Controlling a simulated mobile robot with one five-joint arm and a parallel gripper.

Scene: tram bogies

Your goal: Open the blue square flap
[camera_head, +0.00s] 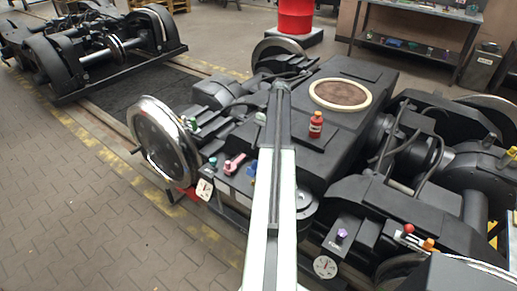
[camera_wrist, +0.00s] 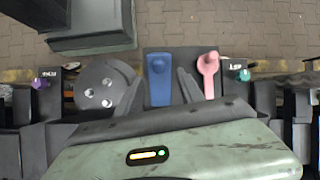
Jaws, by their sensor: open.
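The blue square flap (camera_wrist: 158,78) sits on the bogie's dark side in the wrist view, with a rounded boss at its top end. In the head view only a bit of blue (camera_head: 252,170) shows beside my arm. My gripper (camera_wrist: 157,76) has its two dark fingers apart, one on each side of the flap in the picture. Nothing is held. Whether the fingers touch the flap or hover above it, I cannot tell. The flap looks flat against its mount. In the head view my white arm hides the gripper.
A pink lever (camera_wrist: 207,72) stands close right of the flap. A grey disc with holes (camera_wrist: 103,88) is close left. A teal knob (camera_wrist: 244,75) and a purple knob (camera_wrist: 40,83) lie farther out. A red bottle (camera_head: 315,125) stands on the bogie. Paved floor (camera_head: 100,200) is clear at left.

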